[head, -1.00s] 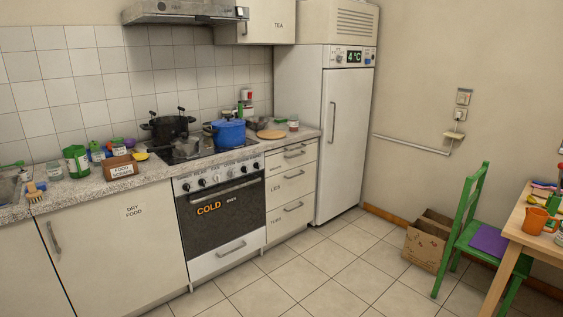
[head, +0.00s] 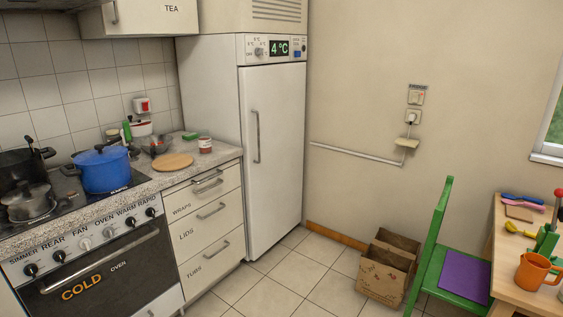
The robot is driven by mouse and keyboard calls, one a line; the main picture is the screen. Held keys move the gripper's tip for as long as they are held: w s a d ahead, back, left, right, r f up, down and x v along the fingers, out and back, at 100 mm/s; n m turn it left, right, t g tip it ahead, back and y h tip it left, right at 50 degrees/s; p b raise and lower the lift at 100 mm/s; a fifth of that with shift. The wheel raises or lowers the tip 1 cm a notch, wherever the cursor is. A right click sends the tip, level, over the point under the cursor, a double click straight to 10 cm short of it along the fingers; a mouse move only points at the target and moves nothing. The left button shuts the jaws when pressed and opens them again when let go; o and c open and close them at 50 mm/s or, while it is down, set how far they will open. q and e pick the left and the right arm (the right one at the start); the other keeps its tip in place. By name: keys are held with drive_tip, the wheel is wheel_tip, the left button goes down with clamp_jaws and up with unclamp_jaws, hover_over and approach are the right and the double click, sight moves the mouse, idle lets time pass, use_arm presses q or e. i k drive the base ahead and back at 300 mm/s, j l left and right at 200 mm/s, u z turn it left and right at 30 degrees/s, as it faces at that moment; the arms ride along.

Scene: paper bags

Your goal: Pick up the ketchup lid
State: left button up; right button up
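I cannot make out a ketchup lid in the head view. A small jar with a red label (head: 205,145) stands on the counter near the fridge, but I cannot tell what it holds. A drawer marked LIDS (head: 211,219) is shut under that counter, between drawers marked WRAPS (head: 205,190) and TUBS (head: 213,254). Neither of my grippers shows in the view.
A blue pot (head: 104,170) and dark pots stand on the stove at left. A round wooden board (head: 172,161) lies on the counter. A cardboard box (head: 387,268), a green chair (head: 436,245) and a wooden table (head: 508,238) stand at right. The tiled floor (head: 305,277) between is clear.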

sight(204, 137)
drive_tip(key=i+u, duration=0.1)
drive_tip(key=i, duration=0.4)
drive_tip(key=i+l+u, duration=0.1)
drive_tip(key=i, duration=0.35)
drive_tip(key=i+l+u, duration=0.15)
drive_tip(key=i, duration=0.35)
drive_tip(key=i+l+u, duration=0.1)
drive_tip(key=i, duration=0.35)
